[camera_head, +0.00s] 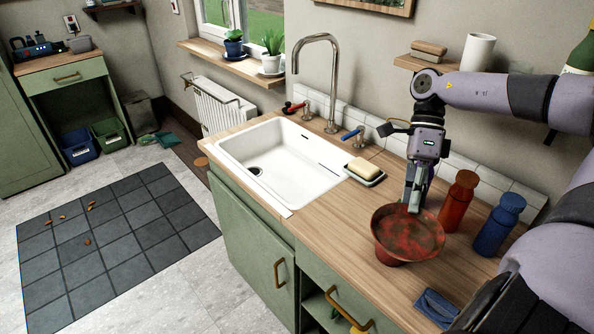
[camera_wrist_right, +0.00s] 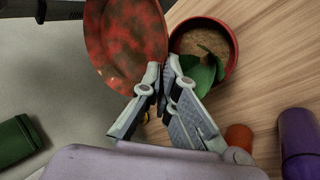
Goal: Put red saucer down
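The red saucer (camera_head: 408,232), mottled with dark patches, is tilted above the wooden counter beside the sink. My right gripper (camera_head: 415,205) points down and its fingers are closed on the saucer's rim. In the right wrist view the fingertips (camera_wrist_right: 160,85) meet at the edge of the saucer (camera_wrist_right: 125,40). A red pot (camera_wrist_right: 233,62) with brown soil and green leaves is right beside the saucer there. In the head view the saucer hides most of that pot (camera_head: 390,259). My left gripper is not in view.
A red bottle (camera_head: 458,200) and a blue bottle (camera_head: 498,225) stand right of the saucer. A blue cloth (camera_head: 437,307) lies near the counter's front. Soap (camera_head: 362,168) and the white sink (camera_head: 280,160) are to the left. Bare counter (camera_head: 330,225) lies between sink and saucer.

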